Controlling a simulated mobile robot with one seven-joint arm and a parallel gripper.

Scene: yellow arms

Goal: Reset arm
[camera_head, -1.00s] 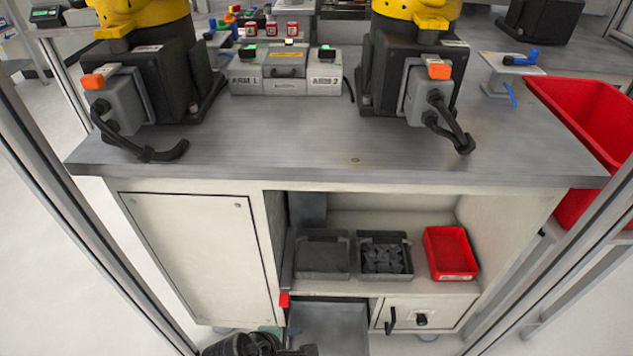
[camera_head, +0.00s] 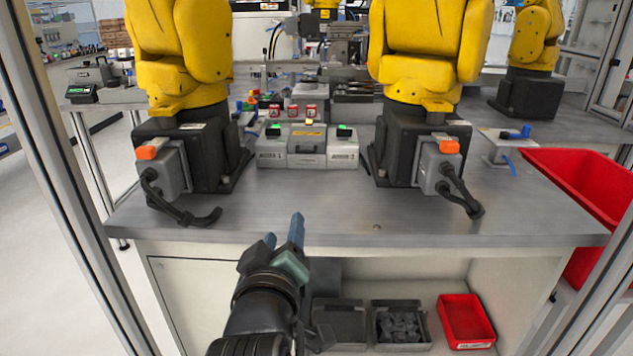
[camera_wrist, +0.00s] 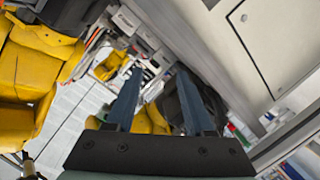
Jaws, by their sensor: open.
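Two yellow robot arms, one at the left (camera_head: 180,60) and one at the right (camera_head: 428,50), stand on black bases on a grey bench (camera_head: 330,205). Between the bases sits a grey control box (camera_head: 290,158) with two green-lit buttons, left (camera_head: 273,130) and right (camera_head: 344,131), and a yellow-lit part at its middle top. Small labels on its front are hard to read. My gripper (camera_head: 284,231) is open and empty, its blue fingers pointing up in front of the bench's front edge, short of the box. In the wrist view, the fingers (camera_wrist: 160,92) stand apart with nothing between them.
Under the bench, an open shelf holds two dark bins, the right one (camera_head: 400,342) with dark pieces, and a red bin (camera_head: 466,320). A large red tub (camera_head: 585,190) stands at the right. Black cables lie before both bases. Frame posts stand at both sides. The bench's front middle is clear.

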